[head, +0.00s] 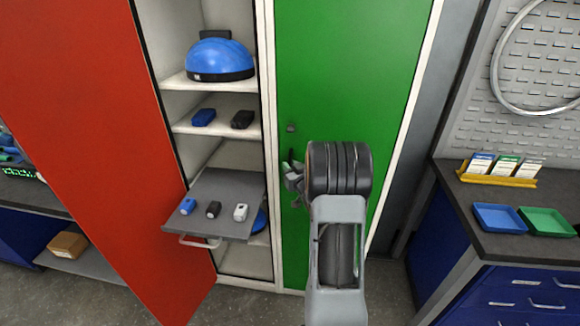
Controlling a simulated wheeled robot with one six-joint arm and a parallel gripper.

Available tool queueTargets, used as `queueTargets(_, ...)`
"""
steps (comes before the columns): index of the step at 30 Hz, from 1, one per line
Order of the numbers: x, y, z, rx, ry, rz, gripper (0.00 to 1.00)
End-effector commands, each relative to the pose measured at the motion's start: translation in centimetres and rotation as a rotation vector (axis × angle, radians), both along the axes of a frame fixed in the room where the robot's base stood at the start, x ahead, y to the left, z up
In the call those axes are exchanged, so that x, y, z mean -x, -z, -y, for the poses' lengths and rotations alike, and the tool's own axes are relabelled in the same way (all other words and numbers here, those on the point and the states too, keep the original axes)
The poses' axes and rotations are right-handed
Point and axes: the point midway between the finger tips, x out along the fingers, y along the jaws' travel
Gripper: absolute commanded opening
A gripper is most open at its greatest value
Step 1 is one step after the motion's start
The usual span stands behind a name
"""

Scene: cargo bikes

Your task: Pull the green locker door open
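The green locker door (335,70) stands flat in its pale frame and looks shut. A small dark knob or lock (290,127) sits near its left edge. My gripper (291,178) is in front of the door's left edge, a little below that knob, with its fingers pointing left. My own wrist hides part of the door to the right. No handle shows clearly at the fingers. The fingers are small and partly hidden, so I cannot tell whether they touch the door or hold anything.
The red locker door (85,110) stands open at left. The open compartment holds a blue helmet (219,59), small blue and black items, and a pulled-out grey tray (215,190) close to my gripper's left. A workbench (490,215) with blue and green trays stands at right.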

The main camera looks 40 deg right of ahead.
Motion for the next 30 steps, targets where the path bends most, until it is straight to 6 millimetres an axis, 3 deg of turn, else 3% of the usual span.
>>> queueTargets(10,-0.22,0.02,0.05,0.000,0.000,0.000,0.20)
queueTargets(17,-0.21,0.01,0.05,0.000,0.001,0.000,0.00)
queueTargets(30,-0.26,0.04,-0.29,0.000,-0.010,0.000,0.00)
